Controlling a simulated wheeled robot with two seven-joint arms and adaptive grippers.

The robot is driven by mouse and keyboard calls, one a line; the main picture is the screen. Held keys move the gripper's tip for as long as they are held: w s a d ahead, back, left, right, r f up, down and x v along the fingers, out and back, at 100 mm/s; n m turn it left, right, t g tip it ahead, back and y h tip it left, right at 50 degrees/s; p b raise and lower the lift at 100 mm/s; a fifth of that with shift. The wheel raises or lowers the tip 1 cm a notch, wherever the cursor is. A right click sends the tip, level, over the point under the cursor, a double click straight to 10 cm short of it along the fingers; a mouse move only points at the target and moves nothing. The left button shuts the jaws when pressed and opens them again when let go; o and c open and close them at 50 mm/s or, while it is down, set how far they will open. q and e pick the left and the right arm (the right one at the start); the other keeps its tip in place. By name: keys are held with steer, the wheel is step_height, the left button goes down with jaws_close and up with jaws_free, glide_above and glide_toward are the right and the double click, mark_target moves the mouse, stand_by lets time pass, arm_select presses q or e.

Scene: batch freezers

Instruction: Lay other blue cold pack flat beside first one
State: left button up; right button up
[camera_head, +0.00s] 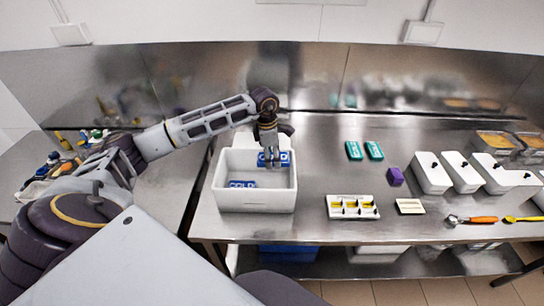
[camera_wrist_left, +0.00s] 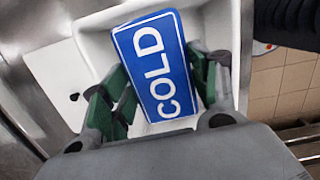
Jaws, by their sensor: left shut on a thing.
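A white open box (camera_head: 255,203) stands on the steel table. It also shows in the left wrist view (camera_wrist_left: 92,38). One blue cold pack (camera_head: 242,184) with white lettering is low inside the box at its left. My left gripper (camera_head: 268,157) is over the back right part of the box, shut on the other blue cold pack (camera_head: 283,158). In the left wrist view this held pack (camera_wrist_left: 155,65), marked COLD, is between the green-padded fingers. I cannot tell whether the held pack touches the box. My right gripper is not in view.
A white tray with yellow pieces (camera_head: 352,207) and an orange-handled scoop (camera_head: 478,220) lie nearer the front edge. Table between box and teal packs is clear.

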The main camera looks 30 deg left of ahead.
arm_select(q)
steer(key=shift+m, duration=0.3)
steer(key=shift+f, duration=0.15)
stand_by(0.3)
steer(key=shift+f+b, duration=3.9)
steer(key=shift+f, duration=4.2)
steer(key=o, duration=1.2)
steer(key=shift+o, duration=0.4)
steer(key=shift+o, duration=1.2)
